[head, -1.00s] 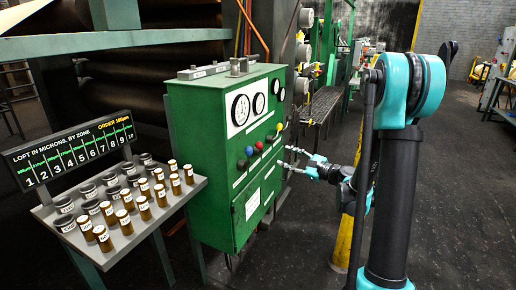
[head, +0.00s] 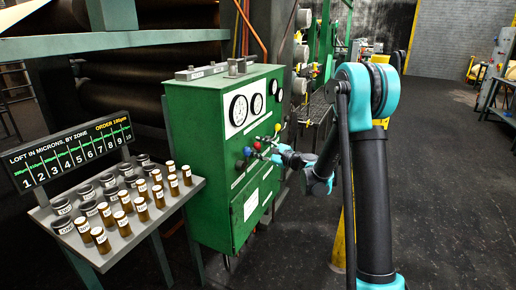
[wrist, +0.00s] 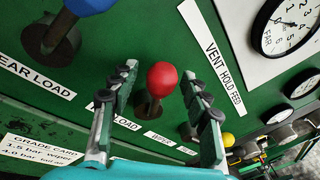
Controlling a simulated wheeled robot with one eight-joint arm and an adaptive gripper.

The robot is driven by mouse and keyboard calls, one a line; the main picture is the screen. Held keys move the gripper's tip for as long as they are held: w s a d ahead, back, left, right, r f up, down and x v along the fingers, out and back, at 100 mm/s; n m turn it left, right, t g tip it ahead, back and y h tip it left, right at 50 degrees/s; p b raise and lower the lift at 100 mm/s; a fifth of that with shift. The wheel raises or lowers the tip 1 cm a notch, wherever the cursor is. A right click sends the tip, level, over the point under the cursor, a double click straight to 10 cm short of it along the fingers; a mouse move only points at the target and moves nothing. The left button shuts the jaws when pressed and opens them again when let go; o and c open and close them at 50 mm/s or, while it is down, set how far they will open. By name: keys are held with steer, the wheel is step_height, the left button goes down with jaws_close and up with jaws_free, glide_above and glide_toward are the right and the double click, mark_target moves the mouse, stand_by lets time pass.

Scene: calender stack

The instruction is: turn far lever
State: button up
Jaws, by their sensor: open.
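The green control cabinet (head: 210,160) carries levers with coloured ball knobs on its front. In the wrist view a red-knobbed lever (wrist: 161,76) stands between the two fingers of my open gripper (wrist: 168,82), with gaps on both sides. A label under it ends in "LOAD"; the left finger hides its start. A blue-knobbed lever (wrist: 88,4) is at top left, above a label reading "EAR LOAD", its first letter cut off. My gripper in the head view (head: 264,146) is at the cabinet face, beside the red knob (head: 257,145) and right of the blue knob (head: 247,151).
A yellow knob (head: 277,127) sits further right on the cabinet; it also shows in the wrist view (wrist: 226,140). Round gauges (head: 239,110) are above the levers. A sample table (head: 120,240) with several small jars stands left. Open floor lies right.

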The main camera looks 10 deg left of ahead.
jaws_close()
stand_by(0.3)
steer(key=shift+w+r, duration=0.1)
steer(key=m, duration=0.1)
steer(key=w+m, duration=0.1)
steer(key=shift+w+d+r+m+h, duration=0.1)
steer(key=shift+d+r+m+h, duration=0.2)
steer(key=shift+r+m+h, duration=0.1)
steer(key=m, duration=0.1)
steer(key=w+m+g, duration=0.1)
steer(key=w+m, duration=0.1)
steer(key=shift+d+r, duration=0.3)
steer(key=shift+d, duration=0.1)
steer(key=shift+w+d+m+g, duration=0.25)
steer(key=shift+w+m+g, duration=0.25)
steer(key=shift+w+m, duration=0.5)
steer(key=shift+w+d+f+m+g, duration=0.3)
steer(key=shift+w+m, duration=0.2)
steer(key=shift+m, duration=0.45)
steer(key=shift+w+d+f+m+g, duration=0.15)
steer(key=shift+w+f+m+g, duration=0.15)
steer(key=shift+w+m, duration=0.5)
steer(key=shift+w+d+f+m+g, duration=0.25)
steer(key=shift+m+g, duration=0.15)
steer(key=shift+m, duration=0.75)
